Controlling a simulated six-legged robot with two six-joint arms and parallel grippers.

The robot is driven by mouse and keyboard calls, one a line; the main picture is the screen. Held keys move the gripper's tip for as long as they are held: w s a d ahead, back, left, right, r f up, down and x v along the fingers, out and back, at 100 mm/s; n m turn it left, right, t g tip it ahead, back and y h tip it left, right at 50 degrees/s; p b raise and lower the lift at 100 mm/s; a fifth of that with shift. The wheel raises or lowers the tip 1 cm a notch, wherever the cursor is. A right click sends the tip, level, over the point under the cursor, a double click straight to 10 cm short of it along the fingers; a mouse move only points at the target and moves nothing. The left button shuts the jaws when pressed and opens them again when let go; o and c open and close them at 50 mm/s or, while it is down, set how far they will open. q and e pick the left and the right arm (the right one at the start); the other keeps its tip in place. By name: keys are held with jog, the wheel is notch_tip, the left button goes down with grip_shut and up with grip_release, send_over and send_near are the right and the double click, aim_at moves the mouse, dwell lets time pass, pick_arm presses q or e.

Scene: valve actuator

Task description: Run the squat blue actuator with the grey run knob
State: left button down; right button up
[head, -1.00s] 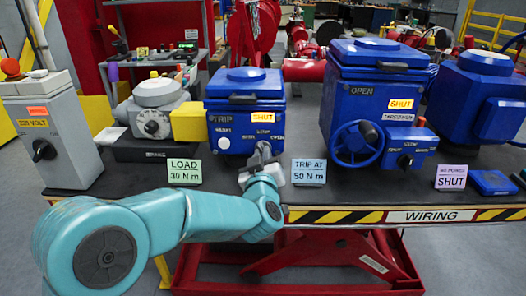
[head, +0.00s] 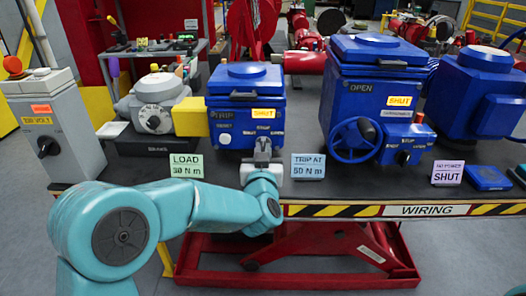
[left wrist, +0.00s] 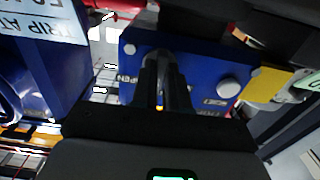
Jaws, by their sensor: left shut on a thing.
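The squat blue actuator (head: 245,85) stands left of the middle of the bench, with a yellow SHUT plate (head: 264,113) on its front. My left gripper (head: 263,150) is at the lower right of that front. It is shut on the grey run knob (left wrist: 166,84), which shows between the dark fingers (left wrist: 163,80) in the left wrist view. The fingers hide most of the knob, so its exact setting is hard to read. A round pale button (head: 224,140) sits left of the knob; it also shows in the left wrist view (left wrist: 229,88). My right gripper is out of view.
A taller blue actuator (head: 372,80) with a blue handwheel (head: 355,140) stands to the right. A grey gear unit (head: 155,95) joins by a yellow block (head: 190,116) on the left. Small signs LOAD 30 N m (head: 187,166) and TRIP AT 50 N m (head: 308,166) flank my gripper.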

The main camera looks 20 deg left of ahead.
pick_arm(q)
jog(key=shift+f, duration=0.1)
jog(key=c, duration=1.1)
grip_release()
jog(key=shift+c, duration=0.2)
jog(key=v, duration=1.6)
jog(key=shift+s, duration=0.2)
